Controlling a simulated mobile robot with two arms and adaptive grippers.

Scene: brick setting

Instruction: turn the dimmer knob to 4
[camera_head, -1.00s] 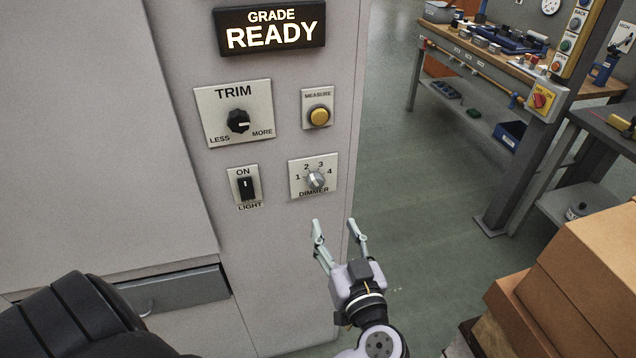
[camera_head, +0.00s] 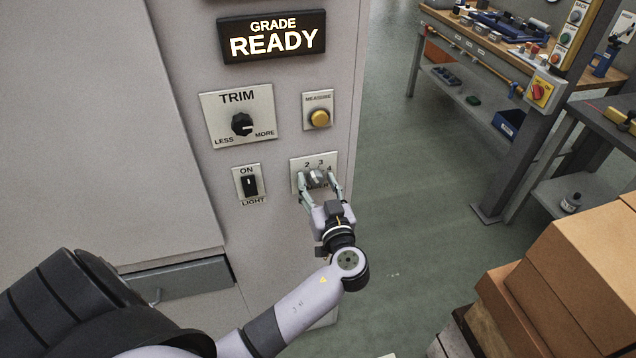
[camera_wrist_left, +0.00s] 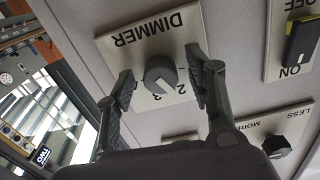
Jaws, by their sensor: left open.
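The dimmer knob (camera_head: 317,176) is a small grey knob on a pale DIMMER plate (camera_head: 296,163) low on the grey cabinet panel. My left gripper (camera_head: 319,179) is open in front of the plate, with one finger on each side of the knob. In the left wrist view, the plate (camera_wrist_left: 112,44) appears upside down, and the knob (camera_wrist_left: 160,72) stands between the two open fingers (camera_wrist_left: 160,80), with gaps visible on both sides. A pale mark shows on the knob, but its exact setting is hard to read. The gripper hides part of the plate's lettering. My right gripper is not in view.
Close by are the LIGHT switch (camera_head: 249,185), the yellow MEASURE button (camera_head: 319,118) and the TRIM knob (camera_head: 242,124). A lit READY sign (camera_head: 272,38) is above. Cardboard boxes (camera_head: 570,260) stand at the lower right. The floor between is clear.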

